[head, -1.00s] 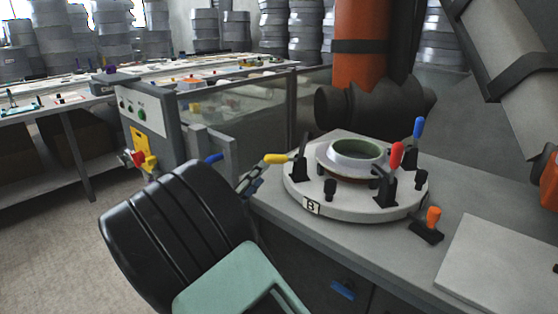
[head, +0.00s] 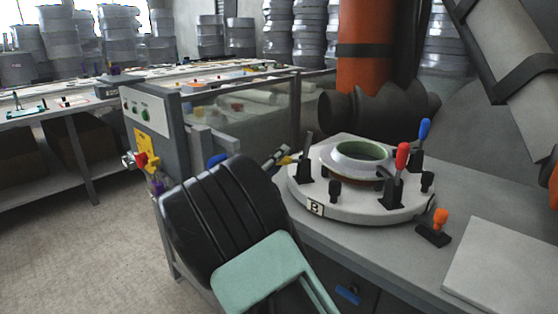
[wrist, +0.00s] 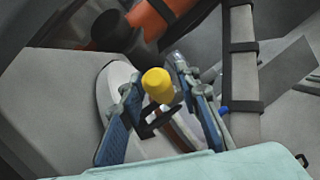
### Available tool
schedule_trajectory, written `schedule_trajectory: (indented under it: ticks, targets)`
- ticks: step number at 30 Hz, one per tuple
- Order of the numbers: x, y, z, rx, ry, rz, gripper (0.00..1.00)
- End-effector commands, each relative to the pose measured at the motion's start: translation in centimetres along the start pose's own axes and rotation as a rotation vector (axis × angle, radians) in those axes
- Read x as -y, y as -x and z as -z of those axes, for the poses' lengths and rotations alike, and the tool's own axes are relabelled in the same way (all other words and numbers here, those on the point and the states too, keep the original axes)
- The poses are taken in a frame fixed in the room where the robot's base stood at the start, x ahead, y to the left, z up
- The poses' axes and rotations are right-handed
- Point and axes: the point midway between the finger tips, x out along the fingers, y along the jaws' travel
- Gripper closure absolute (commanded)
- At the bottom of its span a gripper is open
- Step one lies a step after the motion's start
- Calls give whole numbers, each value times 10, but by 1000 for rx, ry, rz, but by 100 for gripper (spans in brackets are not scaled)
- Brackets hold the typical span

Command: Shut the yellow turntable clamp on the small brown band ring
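The round white turntable (head: 355,208) marked B stands on the grey bench. On it sits a pale ring with a green inside (head: 360,151); a brown band (head: 352,180) shows low around it. The yellow clamp handle (head: 286,160) sticks out low at the turntable's left edge, mostly hidden by my gripper (head: 276,157). In the wrist view the yellow handle (wrist: 158,85) is between my two blue-padded fingers (wrist: 157,77), with visible gaps on both sides. My gripper is open around it; contact is not visible.
Red-handled (head: 402,157) and blue-handled (head: 424,132) clamps stand upright on the turntable's right side. An orange column (head: 362,75) rises behind. A control box (head: 147,108) stands left of my arm.

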Motion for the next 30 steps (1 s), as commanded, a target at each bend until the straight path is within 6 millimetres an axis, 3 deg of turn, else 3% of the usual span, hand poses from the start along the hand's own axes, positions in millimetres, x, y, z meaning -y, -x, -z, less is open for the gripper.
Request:
schedule_trajectory:
  ticks: [1, 7, 20, 30]
  targets:
    - [0, 0, 0, 0, 0, 0, 78]
    - [0, 0, 0, 0, 0, 0, 100]
    - [2, 0, -1, -4, -7, -6, 100]
    - [18, -4, -6, -53, -95, -88, 100]
